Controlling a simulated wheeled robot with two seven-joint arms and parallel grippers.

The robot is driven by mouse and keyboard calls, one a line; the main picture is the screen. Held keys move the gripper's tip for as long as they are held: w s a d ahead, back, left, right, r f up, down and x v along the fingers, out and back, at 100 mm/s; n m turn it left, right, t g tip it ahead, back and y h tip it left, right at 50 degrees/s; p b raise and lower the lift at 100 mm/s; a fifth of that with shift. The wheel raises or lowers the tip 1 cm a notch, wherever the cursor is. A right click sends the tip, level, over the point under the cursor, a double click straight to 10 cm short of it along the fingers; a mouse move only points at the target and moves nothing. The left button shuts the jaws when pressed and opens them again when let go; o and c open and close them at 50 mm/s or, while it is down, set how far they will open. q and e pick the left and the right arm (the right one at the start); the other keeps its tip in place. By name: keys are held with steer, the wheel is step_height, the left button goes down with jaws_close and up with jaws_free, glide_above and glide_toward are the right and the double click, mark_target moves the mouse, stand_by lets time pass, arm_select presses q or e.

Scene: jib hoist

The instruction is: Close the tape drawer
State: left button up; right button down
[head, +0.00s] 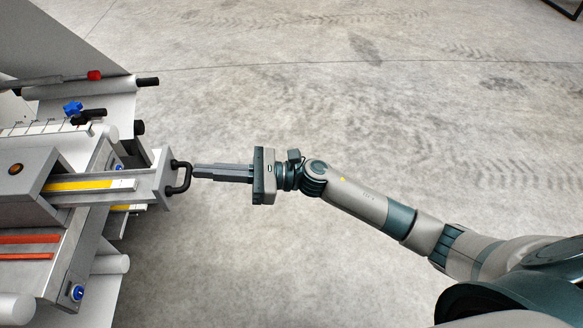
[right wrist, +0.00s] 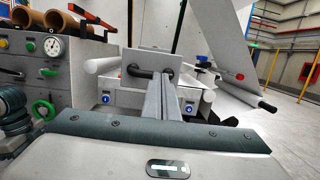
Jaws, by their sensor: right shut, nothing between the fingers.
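The tape drawer (head: 160,178) sticks out of the machine at the left of the head view, pulled open, with a yellow strip (head: 85,185) along it. Its black bow handle (head: 182,177) is on the front plate and faces my right gripper. My right gripper (head: 196,171) is shut and empty, its fingertips at or very close to the handle; I cannot tell if they touch. In the right wrist view the fingers (right wrist: 168,80) point at the drawer front (right wrist: 150,60), and partly hide the handle (right wrist: 136,71). My left gripper is not in view.
The machine (head: 60,230) fills the left edge, with rollers (head: 82,88), a blue star knob (head: 73,108) and blue round knobs (head: 77,292) near the drawer. The concrete floor (head: 300,80) around my right arm is clear. A green-knobbed panel (right wrist: 75,75) stands left in the wrist view.

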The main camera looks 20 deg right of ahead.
steer(key=b, duration=0.2)
glide_toward(100, 178)
steer(key=s+d+r, duration=0.1)
steer(key=d, duration=0.1)
steer(key=s+d+r, duration=0.2)
steer(key=d, duration=0.1)
steer(key=shift+d+r, duration=0.3)
steer(key=shift+r, duration=0.1)
steer(key=f+b+x, duration=0.1)
steer(key=x, duration=0.3)
steer(key=f+b+x, duration=0.1)
steer(key=x, duration=0.4)
steer(key=b+x, duration=0.1)
steer(key=x, duration=0.4)
steer(key=shift+s+a+f, duration=0.1)
steer(key=shift+a+f, duration=0.2)
steer(key=shift+f, duration=0.15)
steer(key=shift+a, duration=0.15)
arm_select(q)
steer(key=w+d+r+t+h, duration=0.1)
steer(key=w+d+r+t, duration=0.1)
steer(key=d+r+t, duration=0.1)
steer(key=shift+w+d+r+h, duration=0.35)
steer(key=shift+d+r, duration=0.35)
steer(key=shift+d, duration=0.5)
arm_select(e)
steer(key=shift+r, duration=0.2)
steer(key=shift+r, duration=0.1)
